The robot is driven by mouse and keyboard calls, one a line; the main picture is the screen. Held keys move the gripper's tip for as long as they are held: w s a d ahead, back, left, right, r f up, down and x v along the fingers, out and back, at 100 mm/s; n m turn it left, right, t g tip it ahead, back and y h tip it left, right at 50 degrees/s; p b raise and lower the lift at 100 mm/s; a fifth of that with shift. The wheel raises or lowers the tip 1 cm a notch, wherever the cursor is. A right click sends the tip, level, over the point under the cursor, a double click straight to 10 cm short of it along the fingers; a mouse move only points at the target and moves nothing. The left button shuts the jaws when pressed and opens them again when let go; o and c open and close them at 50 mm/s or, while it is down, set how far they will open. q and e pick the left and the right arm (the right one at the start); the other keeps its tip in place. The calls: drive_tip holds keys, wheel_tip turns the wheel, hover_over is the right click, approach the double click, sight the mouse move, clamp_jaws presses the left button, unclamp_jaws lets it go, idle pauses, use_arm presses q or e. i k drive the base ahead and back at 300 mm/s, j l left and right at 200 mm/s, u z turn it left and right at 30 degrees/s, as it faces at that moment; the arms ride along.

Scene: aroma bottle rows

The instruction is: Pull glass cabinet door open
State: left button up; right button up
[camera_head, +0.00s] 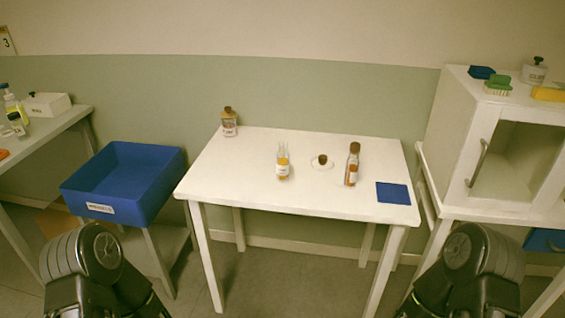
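A white cabinet (460,132) stands at the right on a white stand. Its front has a glass door (516,165) in a white frame, with a grey bar handle (479,163) along the left side. The door looks shut. The cabinet's right part runs out of the picture. My two arms show only as dark rounded links at the bottom left and bottom right. Neither gripper is in view, and nothing of mine touches the door or handle.
A white table (250,178) stands in the middle with several bottles and a blue square (393,193). A blue bin (130,178) is left of it. On the cabinet top lie a green brush (498,84), a blue item (482,72) and a jar (534,71).

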sight(485, 118)
drive_tip(key=z, duration=1.4)
